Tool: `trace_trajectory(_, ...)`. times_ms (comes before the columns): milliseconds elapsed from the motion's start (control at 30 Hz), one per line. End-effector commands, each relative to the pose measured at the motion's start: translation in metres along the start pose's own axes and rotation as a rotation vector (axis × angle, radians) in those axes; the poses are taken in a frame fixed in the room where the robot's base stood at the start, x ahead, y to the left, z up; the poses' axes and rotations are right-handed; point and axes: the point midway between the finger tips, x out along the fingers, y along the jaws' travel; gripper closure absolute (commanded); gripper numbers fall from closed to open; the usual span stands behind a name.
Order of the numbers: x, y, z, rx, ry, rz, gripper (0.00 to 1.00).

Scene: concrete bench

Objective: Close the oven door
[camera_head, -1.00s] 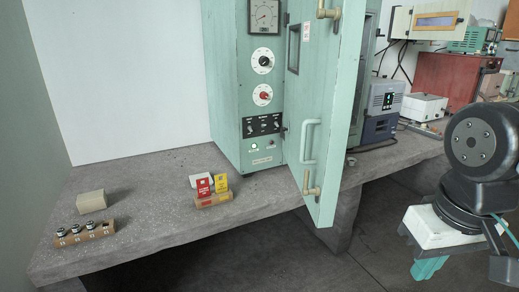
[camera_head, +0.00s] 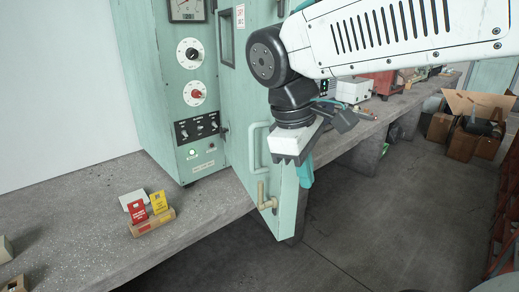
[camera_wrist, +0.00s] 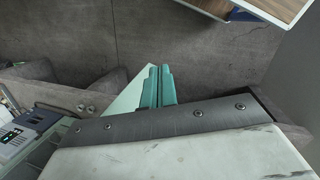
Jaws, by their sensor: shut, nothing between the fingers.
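The pale green oven (camera_head: 150,75) stands on the concrete bench with a dial, knobs and switches on its front. Its door (camera_head: 236,115) is open and juts out past the bench's front edge. The door carries a pale green handle (camera_head: 254,150) and a brass-coloured latch (camera_head: 264,196). My gripper (camera_head: 306,173) is beside the door's free edge, on its right, with teal fingers pointing down. In the wrist view the gripper fingers (camera_wrist: 158,85) are together and empty, with a pale green part of the door (camera_wrist: 127,102) just left of them. I cannot tell whether they touch it.
White boxes and other equipment stand farther right along the bench. Cardboard boxes (camera_head: 465,135) sit on the floor at right. The floor (camera_head: 380,220) in front is clear.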

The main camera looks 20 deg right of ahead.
Motion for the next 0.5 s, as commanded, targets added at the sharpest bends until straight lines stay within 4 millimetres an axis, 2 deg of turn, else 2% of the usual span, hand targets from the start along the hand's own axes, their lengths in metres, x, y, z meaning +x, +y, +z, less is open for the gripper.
trace_trajectory(33, -0.01, 0.006, -0.023, -0.121, -0.053, 0.034, 1.0)
trace_trajectory(133, -0.03, 0.016, -0.064, -0.347, -0.156, 0.105, 1.0)
trace_trajectory(300, -0.054, 0.016, -0.133, -0.663, -0.322, 0.207, 1.0)
trace_trajectory(400, -0.064, 0.01, -0.164, -0.789, -0.398, 0.248, 1.0)
trace_trajectory(500, -0.069, 0.004, -0.183, -0.868, -0.449, 0.274, 1.0)
